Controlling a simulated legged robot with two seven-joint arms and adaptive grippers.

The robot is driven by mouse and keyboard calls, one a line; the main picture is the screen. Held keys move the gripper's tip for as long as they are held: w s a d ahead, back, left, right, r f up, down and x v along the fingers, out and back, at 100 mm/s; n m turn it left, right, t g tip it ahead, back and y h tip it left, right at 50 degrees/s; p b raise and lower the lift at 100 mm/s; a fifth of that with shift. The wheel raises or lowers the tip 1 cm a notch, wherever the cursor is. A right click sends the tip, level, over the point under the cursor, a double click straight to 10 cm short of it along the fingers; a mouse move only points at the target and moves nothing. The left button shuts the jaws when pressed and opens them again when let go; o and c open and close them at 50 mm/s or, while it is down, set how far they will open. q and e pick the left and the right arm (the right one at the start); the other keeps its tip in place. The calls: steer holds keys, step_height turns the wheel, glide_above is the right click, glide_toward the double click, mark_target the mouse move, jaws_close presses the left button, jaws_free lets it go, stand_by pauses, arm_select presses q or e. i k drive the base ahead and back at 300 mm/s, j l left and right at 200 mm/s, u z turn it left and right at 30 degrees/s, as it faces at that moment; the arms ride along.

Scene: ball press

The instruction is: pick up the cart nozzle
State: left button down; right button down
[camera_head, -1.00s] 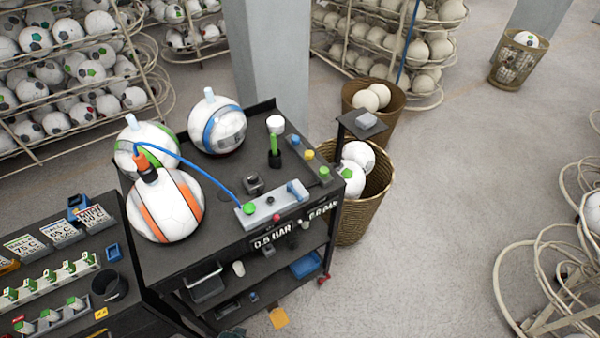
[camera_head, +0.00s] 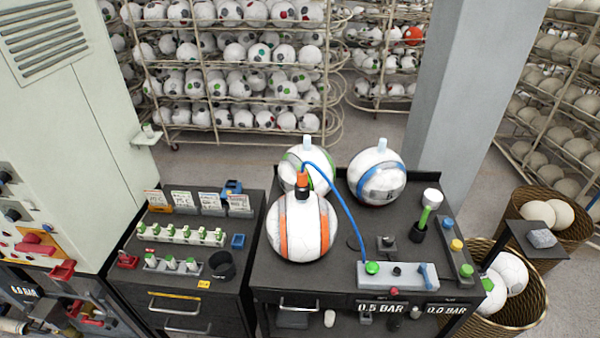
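Neither of my grippers is in view.
A green-striped ball (camera_head: 307,161) and a blue-striped ball (camera_head: 377,176) stand behind. A green-handled tool (camera_head: 424,215) stands at right. A lower bench (camera_head: 220,208) with green-capped pieces and a black cup (camera_head: 220,265) adjoins on the left. Wicker baskets (camera_head: 530,300) flank the right.

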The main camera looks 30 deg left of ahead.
mark_target(302, 186)
steer(key=j+u, duration=0.1)
steer(key=u, duration=0.35)
steer(key=j+u, duration=0.15)
steer(key=u, duration=0.3)
steer(key=l, duration=0.2)
